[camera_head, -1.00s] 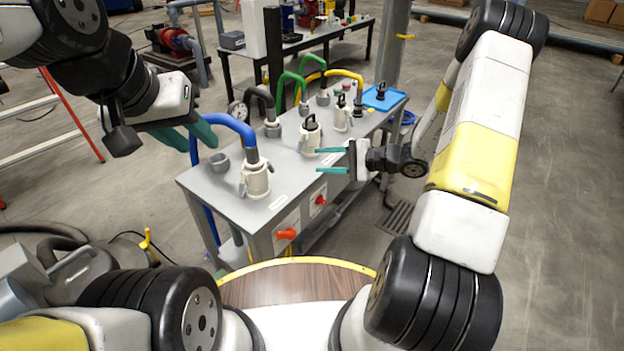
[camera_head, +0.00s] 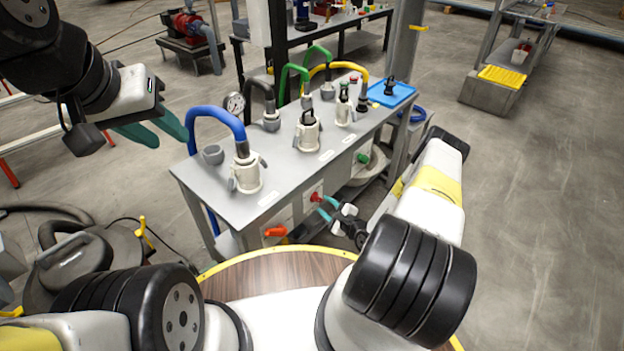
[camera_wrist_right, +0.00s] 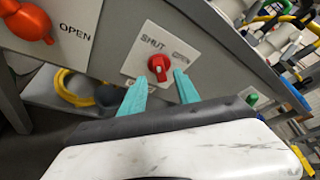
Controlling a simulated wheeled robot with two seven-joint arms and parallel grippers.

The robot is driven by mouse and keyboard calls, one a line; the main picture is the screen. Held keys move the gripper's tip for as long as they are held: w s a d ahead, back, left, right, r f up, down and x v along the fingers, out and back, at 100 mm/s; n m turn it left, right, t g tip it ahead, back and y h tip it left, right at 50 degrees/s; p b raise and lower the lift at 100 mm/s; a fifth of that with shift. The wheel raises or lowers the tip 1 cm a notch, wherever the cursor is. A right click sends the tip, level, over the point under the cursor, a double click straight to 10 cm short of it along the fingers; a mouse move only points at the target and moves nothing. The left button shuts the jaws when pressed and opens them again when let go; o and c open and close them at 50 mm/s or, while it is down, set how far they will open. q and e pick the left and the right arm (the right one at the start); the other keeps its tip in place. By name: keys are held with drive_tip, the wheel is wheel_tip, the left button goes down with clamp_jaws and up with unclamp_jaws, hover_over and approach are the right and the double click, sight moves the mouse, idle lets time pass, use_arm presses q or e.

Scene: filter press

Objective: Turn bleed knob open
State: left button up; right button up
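A small red knob (camera_head: 316,197) sits on a pale plate on the front panel of the grey bench. In the right wrist view the red knob (camera_wrist_right: 158,66) stands on a plate marked SHUT and OPEN; I cannot tell its exact setting. My right gripper (camera_head: 326,208) is in front of it. In the right wrist view its teal fingers (camera_wrist_right: 159,76) are spread, one tip at each side of the knob, with no clear contact. My left gripper (camera_head: 171,140) is open and empty, left of the bench.
A larger orange-red knob (camera_head: 276,231) with an OPEN label is left of the red knob. A green knob (camera_head: 363,158) is further right. The grey bench top (camera_head: 213,180) carries cream couplings with coloured hoses and a blue tray (camera_head: 391,94).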

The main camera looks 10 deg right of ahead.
sight(319, 201)
drive_tip(key=shift+x, duration=1.85)
clamp_jaws()
